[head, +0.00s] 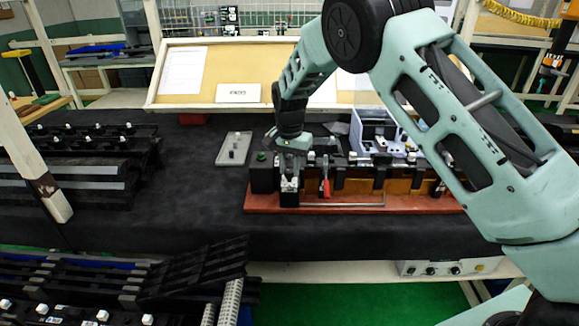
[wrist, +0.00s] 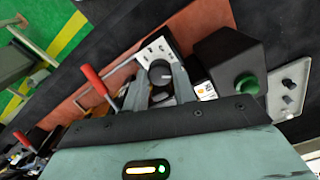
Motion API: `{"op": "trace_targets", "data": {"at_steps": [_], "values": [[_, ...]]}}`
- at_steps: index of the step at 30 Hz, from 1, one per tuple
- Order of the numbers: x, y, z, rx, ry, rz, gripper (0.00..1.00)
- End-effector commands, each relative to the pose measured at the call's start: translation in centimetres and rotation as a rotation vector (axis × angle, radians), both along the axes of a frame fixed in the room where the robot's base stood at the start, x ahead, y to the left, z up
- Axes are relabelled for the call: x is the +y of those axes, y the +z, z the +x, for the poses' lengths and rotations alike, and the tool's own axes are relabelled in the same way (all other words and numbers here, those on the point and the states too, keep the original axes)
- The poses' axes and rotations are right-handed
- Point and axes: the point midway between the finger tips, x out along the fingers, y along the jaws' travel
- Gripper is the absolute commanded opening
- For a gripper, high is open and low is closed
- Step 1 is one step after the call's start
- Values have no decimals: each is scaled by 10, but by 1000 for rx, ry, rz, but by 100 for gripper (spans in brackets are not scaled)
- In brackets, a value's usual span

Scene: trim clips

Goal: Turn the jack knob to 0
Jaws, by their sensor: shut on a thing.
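The jack knob (wrist: 159,72) is a dark round knob with a white pointer line. It sits on a small white plate (wrist: 152,50) with dark marks too small to read. In the wrist view the pointer line lies toward the picture's right. My gripper (wrist: 160,75) has one finger on each side of the knob and is shut on it. In the head view my gripper (head: 290,172) points down over the white plate (head: 289,184) at the left part of the fixture, and hides the knob.
A black box with a green button (wrist: 247,84) stands close beside the plate. A red-handled lever (head: 326,187) is just right of my gripper. The fixture stands on a reddish-brown base (head: 330,206). A grey tray (head: 222,158) with small pegs lies to the left, with clear dark tabletop around it.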

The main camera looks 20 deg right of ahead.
Motion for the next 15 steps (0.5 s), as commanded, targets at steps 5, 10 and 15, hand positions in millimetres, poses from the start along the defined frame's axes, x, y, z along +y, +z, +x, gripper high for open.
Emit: {"op": "trace_targets", "data": {"at_steps": [5, 10, 15], "values": [[0, 2, 1, -5, -168, 0, 4], [0, 2, 1, -4, -329, 0, 4], [0, 2, 1, -5, -490, 1, 4]]}}
